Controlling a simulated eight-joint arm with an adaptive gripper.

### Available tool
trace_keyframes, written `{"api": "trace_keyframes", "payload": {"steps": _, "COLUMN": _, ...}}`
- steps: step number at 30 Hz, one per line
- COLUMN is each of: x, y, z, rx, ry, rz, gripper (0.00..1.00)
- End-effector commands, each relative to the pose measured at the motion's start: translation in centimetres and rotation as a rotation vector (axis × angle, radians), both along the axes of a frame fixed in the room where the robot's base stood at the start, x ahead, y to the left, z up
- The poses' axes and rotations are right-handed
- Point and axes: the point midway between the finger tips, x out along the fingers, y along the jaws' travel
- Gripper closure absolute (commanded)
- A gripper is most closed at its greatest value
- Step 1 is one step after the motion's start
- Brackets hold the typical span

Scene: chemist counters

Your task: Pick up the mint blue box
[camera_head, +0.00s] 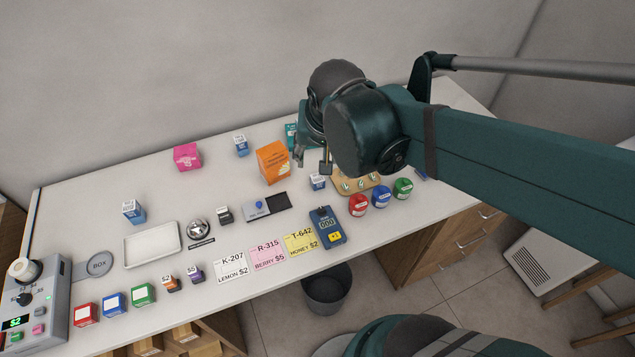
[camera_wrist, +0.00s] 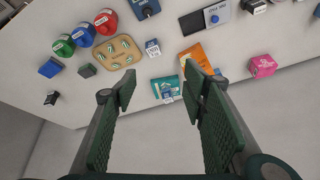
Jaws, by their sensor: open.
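A teal box (camera_head: 290,134) stands near the back of the counter, partly hidden behind my arm. In the wrist view the teal box (camera_wrist: 163,86) shows between my fingertips in the picture, with something small, blue and white by its lower edge. Small blue-and-white boxes stand at the back (camera_head: 241,146), at the left (camera_head: 133,212) and by the wooden tray (camera_head: 317,182). The labels are too small to tell which is the mint one. My gripper (camera_head: 313,157) is open and empty, above the counter's back part; its two fingers (camera_wrist: 160,84) point toward the counter.
An orange box (camera_head: 272,163) stands close to my gripper's left. A pink box (camera_head: 187,157) is farther left. A wooden tray (camera_head: 345,190) and red, blue and green round containers lie to the right. The back left counter is mostly clear, with a wall behind.

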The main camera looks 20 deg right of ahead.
Motion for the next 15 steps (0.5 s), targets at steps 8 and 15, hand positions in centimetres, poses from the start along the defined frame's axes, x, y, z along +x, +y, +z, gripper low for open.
{"api": "trace_keyframes", "payload": {"steps": 8, "x": 2.6, "y": -0.3, "z": -2.0, "rx": 0.025, "ry": 0.052, "rz": -0.163, "gripper": 0.57}}
{"api": "trace_keyframes", "payload": {"steps": 15, "x": 4.6, "y": -0.5, "z": -4.0, "rx": 0.036, "ry": 0.088, "rz": -0.311, "gripper": 0.57}}
